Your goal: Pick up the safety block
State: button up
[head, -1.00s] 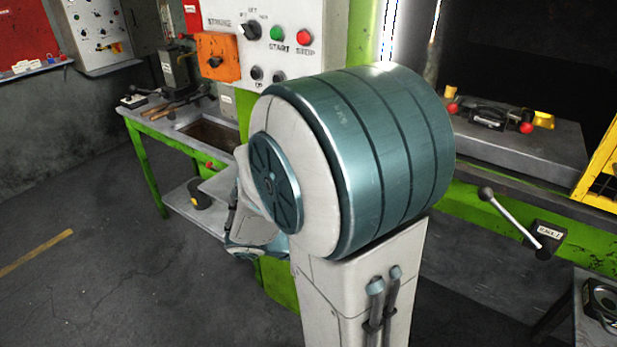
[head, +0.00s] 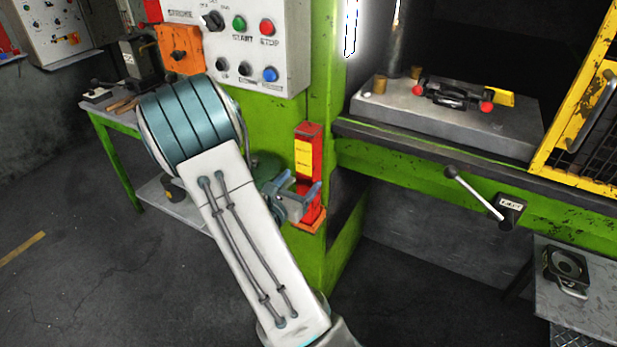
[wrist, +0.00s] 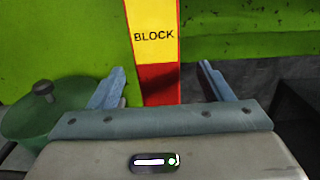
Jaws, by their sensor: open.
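The safety block (head: 308,150) is a tall red post with a yellow label. It stands upright in an orange-red holder on the green press column. In the wrist view its yellow label (wrist: 154,38) reads "BLOCK", and its red lower part lies between my finger lines. My gripper (head: 305,195) is open, in front of the block's lower part. In the wrist view my two fingers (wrist: 160,80) stand apart, one on each side of the block. I cannot tell whether they touch it. The block's lower end is partly hidden by my gripper.
A control panel (head: 245,40) with buttons is above left of the block. A lever (head: 475,193) sticks out from the press front at right. A yellow mesh guard (head: 585,110) stands at far right. A green rounded object (wrist: 45,112) is close left of my gripper.

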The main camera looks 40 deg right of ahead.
jog(key=p+x, duration=0.2)
jog(key=x, duration=0.5)
jog(key=shift+w+d, duration=0.2)
jog(key=shift+w, duration=0.05)
jog(key=shift+r, duration=0.1)
grip_shut()
jog(key=shift+r, duration=0.1)
